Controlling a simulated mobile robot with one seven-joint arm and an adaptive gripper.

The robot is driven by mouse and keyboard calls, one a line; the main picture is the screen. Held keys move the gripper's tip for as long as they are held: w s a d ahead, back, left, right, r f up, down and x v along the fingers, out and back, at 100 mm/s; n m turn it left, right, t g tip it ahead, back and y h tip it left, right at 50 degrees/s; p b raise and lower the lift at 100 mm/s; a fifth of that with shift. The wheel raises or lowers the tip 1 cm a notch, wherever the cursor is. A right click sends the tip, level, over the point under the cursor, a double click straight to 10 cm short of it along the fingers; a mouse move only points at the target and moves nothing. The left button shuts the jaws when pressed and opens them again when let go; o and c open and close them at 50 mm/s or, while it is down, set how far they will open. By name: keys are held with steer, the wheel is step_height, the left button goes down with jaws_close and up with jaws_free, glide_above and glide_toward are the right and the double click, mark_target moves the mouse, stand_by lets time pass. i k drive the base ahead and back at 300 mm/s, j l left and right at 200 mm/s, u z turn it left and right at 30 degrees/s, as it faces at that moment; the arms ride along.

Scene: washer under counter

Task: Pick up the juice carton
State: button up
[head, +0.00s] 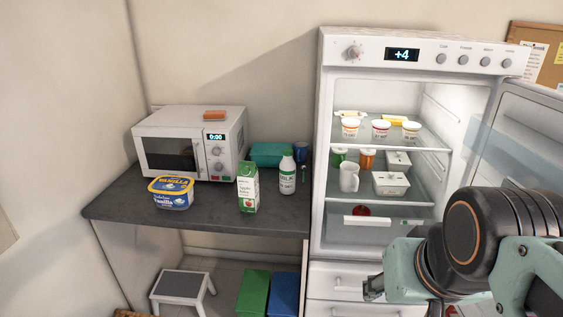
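The juice carton (248,190) is white and green and stands upright on the dark counter (115,205), near its front edge.
A blue and yellow ice cream tub (171,193) and a microwave (190,144) are left of the carton. A teal item (270,154) lies behind. The open fridge (341,228) stands right of the counter. A step stool (181,285) and green and blue bins (253,293) are below.

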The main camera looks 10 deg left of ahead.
mark_target(247, 175)
steer(key=i+j, duration=0.1)
steer(key=i, duration=0.5)
steer(key=i+u, duration=0.4)
steer(key=i, duration=0.4)
steer(key=j+u, duration=0.15)
steer(key=u, duration=0.7)
steer(key=k+l+u, duration=0.1)
steer(key=u, duration=0.15)
steer(key=l, duration=0.1)
